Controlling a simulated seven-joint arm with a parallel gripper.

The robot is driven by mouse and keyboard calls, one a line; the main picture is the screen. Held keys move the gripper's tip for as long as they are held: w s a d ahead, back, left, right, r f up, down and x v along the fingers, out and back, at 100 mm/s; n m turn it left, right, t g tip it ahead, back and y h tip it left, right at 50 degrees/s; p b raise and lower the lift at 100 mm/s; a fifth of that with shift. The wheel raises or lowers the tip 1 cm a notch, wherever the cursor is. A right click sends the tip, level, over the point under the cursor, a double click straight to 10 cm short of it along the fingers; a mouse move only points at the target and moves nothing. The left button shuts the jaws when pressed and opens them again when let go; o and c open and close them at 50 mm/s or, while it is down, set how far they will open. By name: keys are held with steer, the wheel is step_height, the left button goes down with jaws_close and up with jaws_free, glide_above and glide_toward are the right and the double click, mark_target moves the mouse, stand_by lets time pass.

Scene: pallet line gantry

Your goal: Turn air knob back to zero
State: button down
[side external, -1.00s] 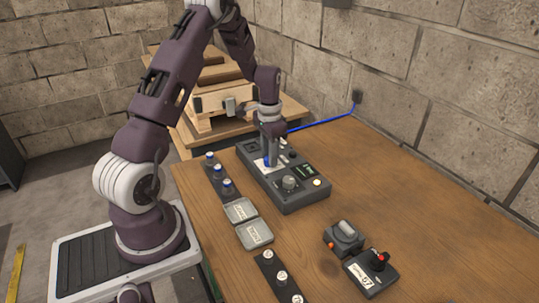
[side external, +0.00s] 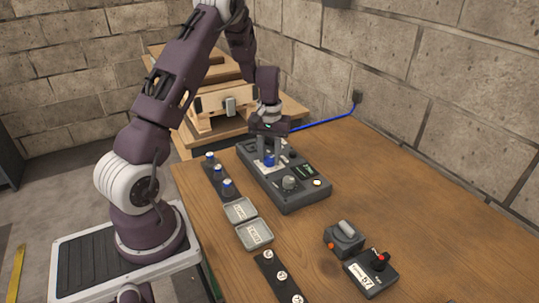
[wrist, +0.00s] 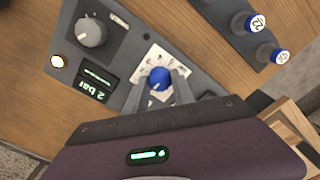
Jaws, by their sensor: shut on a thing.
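The blue air knob (wrist: 159,78) sits on a white dial plate (wrist: 150,59) on the dark control box (wrist: 125,80). In the side external view the knob (side external: 269,160) shows between my fingers. My gripper (wrist: 163,84) points down at the box with one finger on each side of the knob, shut on it. The box's display (wrist: 96,86) reads 2 bar in the wrist view. The knob's pointer and most dial marks are too small or hidden to read.
A grey knob (side external: 290,182) and a lit button (side external: 317,183) are on the same box. Blue-capped pieces (side external: 217,169) stand in a strip at left, near two grey tins (side external: 254,235). Two small devices (side external: 343,237) (side external: 371,272) stand at front right. The table's right side is clear.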

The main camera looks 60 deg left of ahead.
mark_target(270, 158)
steer(key=shift+r+n, duration=0.1)
steer(key=shift+n, duration=0.4)
stand_by(0.3)
steer(key=c, duration=1.1)
jaws_free()
steer(key=shift+o, duration=0.2)
step_height(270, 158, up, 7)
steer(key=shift+r, duration=0.1)
